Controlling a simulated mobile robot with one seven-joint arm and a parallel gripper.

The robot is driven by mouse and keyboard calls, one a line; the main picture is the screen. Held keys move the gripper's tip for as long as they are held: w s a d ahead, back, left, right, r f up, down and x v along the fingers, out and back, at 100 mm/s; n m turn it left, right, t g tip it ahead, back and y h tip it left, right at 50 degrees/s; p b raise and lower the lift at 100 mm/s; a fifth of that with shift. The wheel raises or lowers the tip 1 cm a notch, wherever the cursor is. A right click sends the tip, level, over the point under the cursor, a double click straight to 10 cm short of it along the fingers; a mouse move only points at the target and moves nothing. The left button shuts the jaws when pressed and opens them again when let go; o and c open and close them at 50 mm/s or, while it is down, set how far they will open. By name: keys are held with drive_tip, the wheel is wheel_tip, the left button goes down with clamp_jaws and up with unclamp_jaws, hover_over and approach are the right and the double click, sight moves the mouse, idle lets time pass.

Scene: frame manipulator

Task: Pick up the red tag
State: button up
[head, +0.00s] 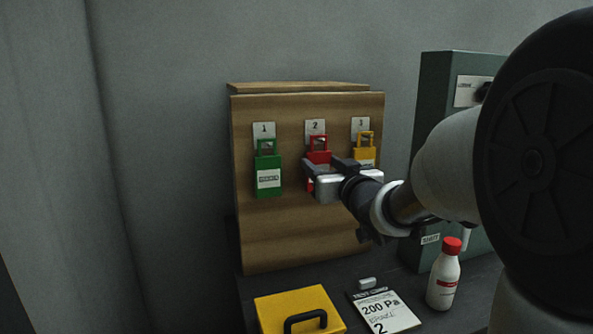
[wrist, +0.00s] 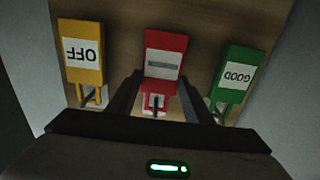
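The red tag (head: 319,157) hangs under plate 2 in the middle of a wooden board, its lower part mostly hidden by my gripper in the head view. In the wrist view the red tag (wrist: 166,41) appears upside down, with a white label bearing a grey bar. My gripper (head: 328,164) is right in front of it. In the wrist view my gripper (wrist: 159,78) is open, one finger on each side of the red tag's shackle end. I cannot tell whether the fingers touch it.
A green tag (head: 268,187) hangs to the left and a yellow tag (head: 364,155) to the right, both close. Below are a yellow case (head: 283,308), a printed card (head: 383,315) and a red-capped bottle (head: 444,279). A green cabinet (head: 431,94) stands at right.

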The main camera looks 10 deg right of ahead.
drive_tip(key=shift+c, duration=1)
drive_tip(key=shift+r, duration=0.1)
